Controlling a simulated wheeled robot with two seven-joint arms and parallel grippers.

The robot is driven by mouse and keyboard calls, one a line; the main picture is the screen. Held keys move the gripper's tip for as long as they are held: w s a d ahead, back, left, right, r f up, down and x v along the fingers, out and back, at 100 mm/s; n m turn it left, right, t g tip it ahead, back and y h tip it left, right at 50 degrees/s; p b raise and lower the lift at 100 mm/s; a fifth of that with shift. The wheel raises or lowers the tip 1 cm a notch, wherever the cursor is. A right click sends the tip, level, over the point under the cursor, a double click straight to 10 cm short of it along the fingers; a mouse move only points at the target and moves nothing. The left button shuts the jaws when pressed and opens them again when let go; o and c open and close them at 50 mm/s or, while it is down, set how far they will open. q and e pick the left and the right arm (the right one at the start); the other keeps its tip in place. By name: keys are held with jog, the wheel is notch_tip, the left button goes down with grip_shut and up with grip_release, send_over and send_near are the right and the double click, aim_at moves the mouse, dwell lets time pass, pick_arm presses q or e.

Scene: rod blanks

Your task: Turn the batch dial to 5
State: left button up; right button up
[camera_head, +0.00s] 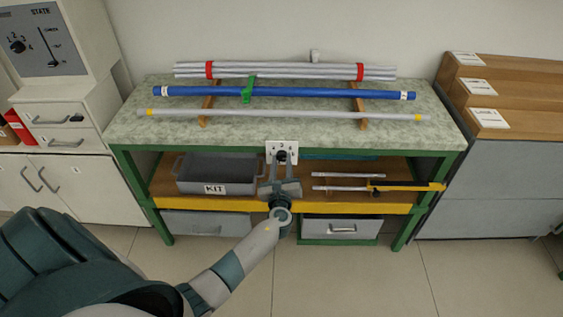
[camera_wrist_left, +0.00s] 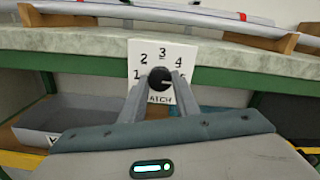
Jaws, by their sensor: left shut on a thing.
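The batch dial is a black round knob (camera_wrist_left: 160,78) on a white plate (camera_wrist_left: 186,52) numbered 1 to 5, fixed at the bench's front edge. The plate also shows in the head view (camera_head: 272,147). My left gripper (camera_wrist_left: 158,84) has its two grey fingers on either side of the knob and is shut on it; it shows in the head view too (camera_head: 281,161). A short pale mark on the knob points right, roughly towards the 5. The 5 and part of the lettering below are partly hidden by the fingers. My right gripper is not in view.
A grey KIT bin (camera_head: 218,174) stands on the shelf left of the gripper. Thin rods and a yellow-and-black tool (camera_head: 405,186) lie on the shelf to the right. Long silver, blue and grey rods rest on the bench (camera_head: 140,128). A STATE panel (camera_head: 40,42) stands at the left.

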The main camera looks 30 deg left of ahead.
pick_arm(q)
jog(key=o, duration=1.1)
jog(key=shift+c, duration=0.2)
jog(key=shift+s+d, duration=0.1)
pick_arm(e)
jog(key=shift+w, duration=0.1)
pick_arm(q)
jog(key=b+v, duration=0.1)
jog(key=v, duration=1.6)
jog(key=shift+b, duration=0.4)
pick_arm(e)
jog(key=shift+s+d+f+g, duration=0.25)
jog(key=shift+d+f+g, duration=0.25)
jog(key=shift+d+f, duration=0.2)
pick_arm(q)
jog(key=shift+d+f, duration=0.1)
jog(key=shift+f, duration=0.05)
